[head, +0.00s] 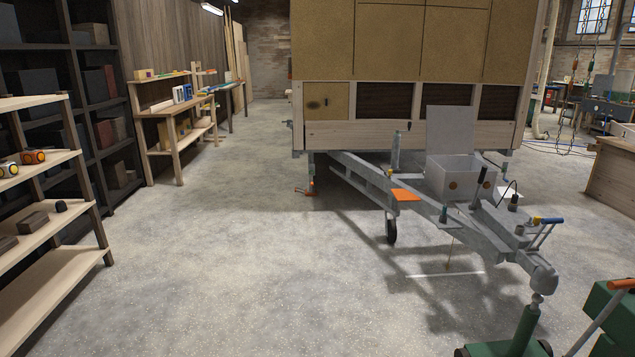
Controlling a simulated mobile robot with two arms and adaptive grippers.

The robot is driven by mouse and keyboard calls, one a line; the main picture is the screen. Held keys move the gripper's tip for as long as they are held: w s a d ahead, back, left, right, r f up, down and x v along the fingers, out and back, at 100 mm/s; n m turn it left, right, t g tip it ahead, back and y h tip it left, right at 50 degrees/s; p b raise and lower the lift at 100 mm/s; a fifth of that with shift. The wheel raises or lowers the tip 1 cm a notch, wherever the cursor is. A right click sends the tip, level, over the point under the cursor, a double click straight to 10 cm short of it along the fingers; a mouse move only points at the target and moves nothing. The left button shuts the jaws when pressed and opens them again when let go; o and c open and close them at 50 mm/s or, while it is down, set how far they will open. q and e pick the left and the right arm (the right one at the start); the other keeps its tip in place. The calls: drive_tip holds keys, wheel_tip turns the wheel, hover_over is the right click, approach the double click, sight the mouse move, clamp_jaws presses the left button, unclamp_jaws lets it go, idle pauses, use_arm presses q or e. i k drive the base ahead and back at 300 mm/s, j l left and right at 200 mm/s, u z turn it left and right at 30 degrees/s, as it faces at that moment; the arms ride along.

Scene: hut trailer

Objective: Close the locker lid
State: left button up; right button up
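The locker (449,182) is a pale grey box on the trailer's drawbar, right of the picture's middle. Its lid (450,133) stands open, raised about upright at the back edge of the box. The inside is mostly hidden from this angle. Neither of my grippers is in view, and the locker is some way off across the floor.
The drawbar (357,179) slants from the wooden hut (420,50) to the coupling (541,277). A jockey wheel (391,229) stands below it. Green equipment (520,335) blocks the lower right. Shelves (40,195) line the left. The floor (250,240) between is clear.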

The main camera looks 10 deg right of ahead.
sight(450, 130)
drive_tip(key=i, duration=4.85)
drive_tip(key=i+j, duration=0.1)
drive_tip(key=i, duration=1.55)
drive_tip(key=i+z, duration=0.1)
drive_tip(key=i, duration=1.5)
drive_tip(key=i+z, duration=0.1)
drive_tip(key=z, duration=0.85)
drive_tip(key=i+j+z, duration=0.1)
drive_tip(key=z, duration=0.4)
drive_tip(key=j+z, duration=0.15)
drive_tip(key=z, duration=2)
drive_tip(key=i+l+z, duration=0.15)
drive_tip(key=i+z, duration=0.15)
drive_tip(key=i, duration=0.4)
